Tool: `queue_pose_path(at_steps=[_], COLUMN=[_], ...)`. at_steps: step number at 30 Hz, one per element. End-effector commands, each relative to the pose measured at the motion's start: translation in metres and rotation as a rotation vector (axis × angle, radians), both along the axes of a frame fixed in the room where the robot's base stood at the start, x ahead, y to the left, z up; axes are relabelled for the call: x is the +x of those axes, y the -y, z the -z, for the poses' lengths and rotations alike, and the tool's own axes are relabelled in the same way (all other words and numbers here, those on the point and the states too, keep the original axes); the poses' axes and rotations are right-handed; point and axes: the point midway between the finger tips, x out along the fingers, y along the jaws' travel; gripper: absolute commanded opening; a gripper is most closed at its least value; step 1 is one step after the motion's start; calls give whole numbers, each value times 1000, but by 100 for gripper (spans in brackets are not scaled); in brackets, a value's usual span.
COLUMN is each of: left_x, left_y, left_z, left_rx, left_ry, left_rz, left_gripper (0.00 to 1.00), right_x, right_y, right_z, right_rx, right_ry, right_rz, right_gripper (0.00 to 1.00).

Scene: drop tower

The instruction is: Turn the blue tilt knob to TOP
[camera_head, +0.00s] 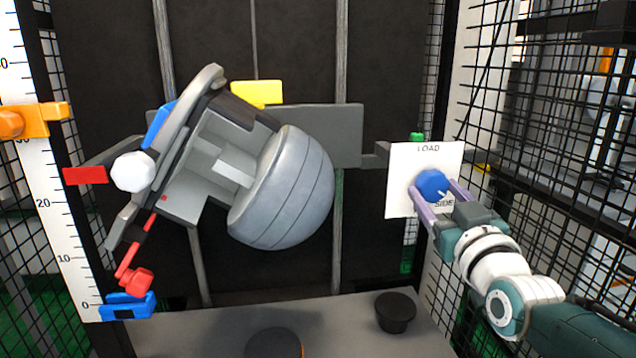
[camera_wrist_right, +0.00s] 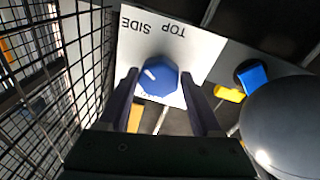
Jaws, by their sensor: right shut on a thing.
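The blue tilt knob (camera_head: 432,184) sits on a white panel (camera_head: 400,165) at the right of the head view. My right gripper (camera_head: 438,199) reaches in from the lower right and is shut on the knob, one finger on each side. In the right wrist view the knob (camera_wrist_right: 158,77) is between the fingers, and the words TOP and SIDE show upside down on the panel (camera_wrist_right: 200,50). The knob's white pointer mark is turned toward SIDE. My left gripper is not in view.
A tilted grey carriage with a large rounded grey body (camera_head: 285,190) hangs left of the panel. A ruler (camera_head: 55,200) with orange and blue clamps stands at far left. Black mesh (camera_head: 530,130) flanks the right. A black knob-like piece (camera_head: 395,312) is on the grey base.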

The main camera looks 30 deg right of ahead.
Motion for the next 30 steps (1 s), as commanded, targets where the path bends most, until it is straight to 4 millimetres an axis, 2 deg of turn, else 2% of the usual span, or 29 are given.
queue_pose_path(at_steps=[18,30], left_x=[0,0], left_y=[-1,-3], left_z=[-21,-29], left_rx=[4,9], left_ry=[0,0], left_rz=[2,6], left_gripper=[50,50], right_x=[1,1], right_y=[-3,-3], right_z=[-4,-5], right_rx=[555,824], right_ry=[176,262], right_rz=[0,-1], right_gripper=[11,11])
